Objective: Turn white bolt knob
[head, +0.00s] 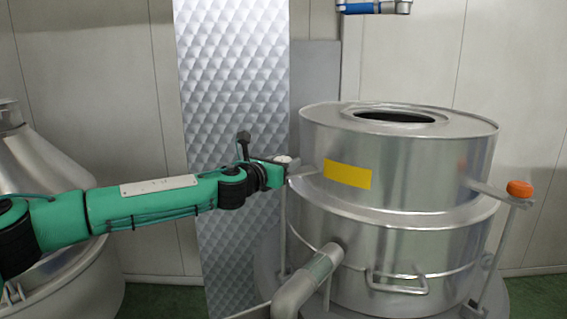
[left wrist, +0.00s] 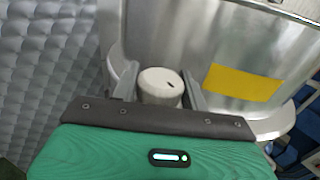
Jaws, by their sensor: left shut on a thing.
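The white bolt knob (left wrist: 161,86) is a short, round, pale cap with a small dark mark on top. In the head view the white knob (head: 283,159) shows at the left side of the steel vessel (head: 425,170). My left gripper (head: 280,164) reaches it from the left. In the left wrist view the two fingers of my left gripper (left wrist: 160,88) stand on either side of the knob and are shut on it. The knob's lower part is hidden behind the gripper body. My right gripper is not in view.
An orange knob (head: 519,189) sits on a rod at the vessel's right side. A yellow label (head: 347,175) is on the vessel wall. A pipe (head: 308,283) and a handle (head: 398,284) stick out at the front. A quilted metal panel (head: 235,80) stands behind my left arm.

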